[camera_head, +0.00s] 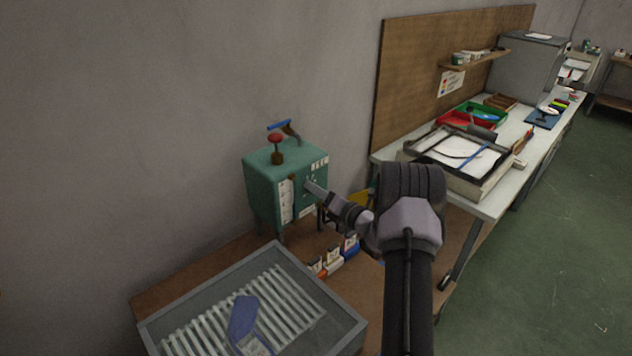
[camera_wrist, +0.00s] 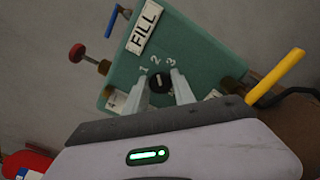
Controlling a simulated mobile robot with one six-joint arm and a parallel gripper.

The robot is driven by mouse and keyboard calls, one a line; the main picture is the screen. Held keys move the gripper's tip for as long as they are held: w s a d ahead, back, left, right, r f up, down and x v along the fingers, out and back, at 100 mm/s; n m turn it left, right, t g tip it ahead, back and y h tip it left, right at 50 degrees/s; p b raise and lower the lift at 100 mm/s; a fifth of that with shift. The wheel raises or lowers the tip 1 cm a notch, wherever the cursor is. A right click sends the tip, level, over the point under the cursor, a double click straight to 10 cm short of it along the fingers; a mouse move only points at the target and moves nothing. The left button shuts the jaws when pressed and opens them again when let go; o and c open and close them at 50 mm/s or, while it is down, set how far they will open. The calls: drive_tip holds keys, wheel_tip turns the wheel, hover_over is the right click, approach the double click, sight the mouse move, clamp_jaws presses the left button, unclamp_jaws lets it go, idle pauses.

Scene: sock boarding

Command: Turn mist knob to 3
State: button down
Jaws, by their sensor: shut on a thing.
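The mist knob (camera_wrist: 160,84) is a small black dial on the green machine (camera_wrist: 190,47). The marks 1, 2 and 3 are printed in an arc above it in the wrist view. My gripper (camera_wrist: 161,88) is shut on the knob, with one pale finger on each side. A short light mark shows on the knob, but I cannot tell for certain which number it points to. In the head view the green machine (camera_head: 262,195) stands by the wall and my gripper (camera_head: 309,186) reaches its front panel. The knob is hidden there.
A red-knobbed lever (camera_head: 276,142) and a blue handle (camera_head: 279,125) stick up from the machine. A yellow handle (camera_wrist: 277,76) stands out beside it. A grey tray (camera_head: 342,309) with slats and a blue item (camera_head: 243,317) lies in front. A cluttered bench (camera_head: 490,206) stands to the right.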

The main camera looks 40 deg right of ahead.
drive_tip(key=shift+f+m+p, duration=0.1)
drive_tip(key=shift+m+p, duration=2.35)
drive_tip(key=shift+m, duration=1.85)
drive_tip(key=c, duration=1.1)
unclamp_jaws()
drive_tip(key=shift+s+d, duration=0.1)
drive_tip(key=s, duration=0.5)
drive_tip(key=s+d+p, duration=0.1)
drive_tip(key=s, duration=0.5)
drive_tip(key=s+d+p, duration=0.1)
drive_tip(key=s, duration=0.5)
drive_tip(key=shift+d, duration=0.15)
